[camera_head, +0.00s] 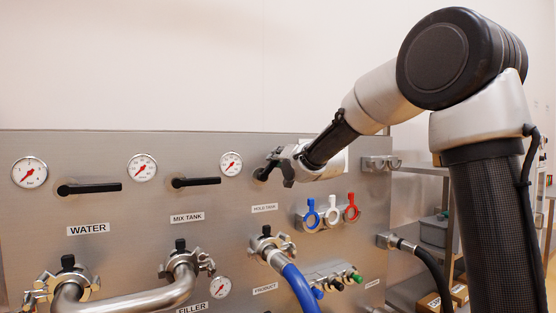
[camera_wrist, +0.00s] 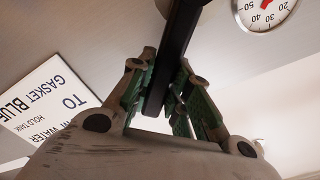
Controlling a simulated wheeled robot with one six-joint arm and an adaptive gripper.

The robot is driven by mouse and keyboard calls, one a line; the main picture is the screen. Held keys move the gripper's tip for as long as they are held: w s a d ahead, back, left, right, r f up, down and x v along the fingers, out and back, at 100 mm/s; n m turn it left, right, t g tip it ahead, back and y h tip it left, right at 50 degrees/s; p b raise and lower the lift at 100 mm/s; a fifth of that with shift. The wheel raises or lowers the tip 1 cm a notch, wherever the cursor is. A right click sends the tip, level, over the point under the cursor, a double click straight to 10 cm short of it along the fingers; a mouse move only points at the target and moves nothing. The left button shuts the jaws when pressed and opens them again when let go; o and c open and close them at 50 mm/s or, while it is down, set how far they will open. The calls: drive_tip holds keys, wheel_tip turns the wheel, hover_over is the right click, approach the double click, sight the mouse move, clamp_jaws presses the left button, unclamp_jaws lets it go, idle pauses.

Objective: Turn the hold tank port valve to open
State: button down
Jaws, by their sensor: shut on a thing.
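The hold tank valve's black handle (camera_wrist: 178,45) is a straight bar that runs between the green-lined fingers of my gripper (camera_wrist: 165,85) in the wrist view. My gripper (camera_head: 279,167) is shut on the handle, at the steel panel above the HOLD TANK label (camera_head: 264,208). In the head view the gripper hides most of the handle, so I cannot tell its angle there.
On the panel (camera_head: 110,160), the WATER handle (camera_head: 90,188) and MIX TANK handle (camera_head: 196,182) lie horizontal to the left. A gauge (camera_head: 231,163) is close beside my gripper. Blue, white and red clamps (camera_head: 333,210) hang below right. A sign (camera_wrist: 50,98) shows in the wrist view.

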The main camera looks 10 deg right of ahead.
drive_tip(key=a+n, duration=0.1)
drive_tip(key=r+n, duration=0.1)
drive_tip(key=n, duration=0.1)
drive_tip(key=s+a+n, duration=0.1)
drive_tip(key=shift+a+r+n, duration=0.3)
drive_tip(key=shift+a, duration=0.05)
drive_tip(key=a+n, duration=0.2)
drive_tip(key=n, duration=0.1)
drive_tip(key=shift+s+a+r, duration=0.15)
drive_tip(key=shift+s, duration=0.15)
drive_tip(key=c, duration=1.3)
unclamp_jaws()
drive_tip(key=shift+n, duration=0.3)
drive_tip(key=shift+s, duration=0.15)
